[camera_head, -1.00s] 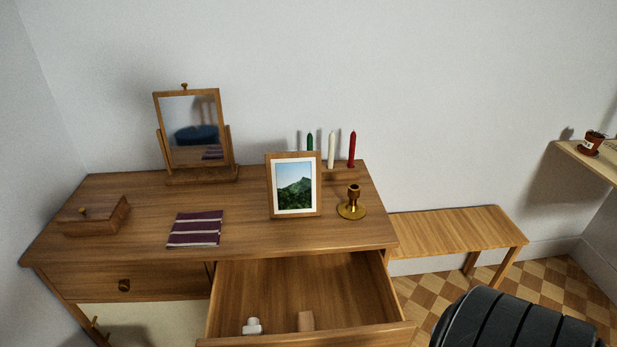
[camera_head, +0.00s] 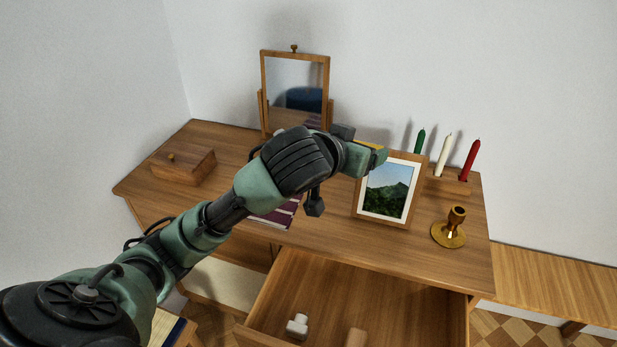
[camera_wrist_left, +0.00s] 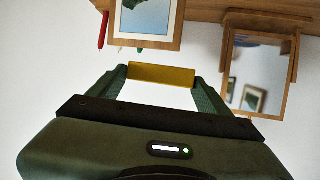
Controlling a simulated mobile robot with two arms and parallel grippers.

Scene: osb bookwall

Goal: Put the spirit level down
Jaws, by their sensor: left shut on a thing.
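My left gripper (camera_head: 372,156) reaches over the dresser (camera_head: 345,262) from the left, close to the framed mountain picture (camera_head: 388,190). It is shut on the spirit level (camera_wrist_left: 162,75), a short yellow bar held across between both fingertips in the left wrist view. In the head view only a sliver of the yellow spirit level (camera_head: 369,146) shows, above the fingers. It appears held above the dresser top, in front of or beside the picture's upper edge; the exact gap cannot be told. My right gripper is not in view.
A tilting mirror (camera_head: 295,85) stands at the back. A wooden box (camera_head: 183,166) is at left. Candles (camera_head: 443,155) and a brass candlestick (camera_head: 449,230) are right of the picture. The open drawer (camera_head: 385,300) juts forward.

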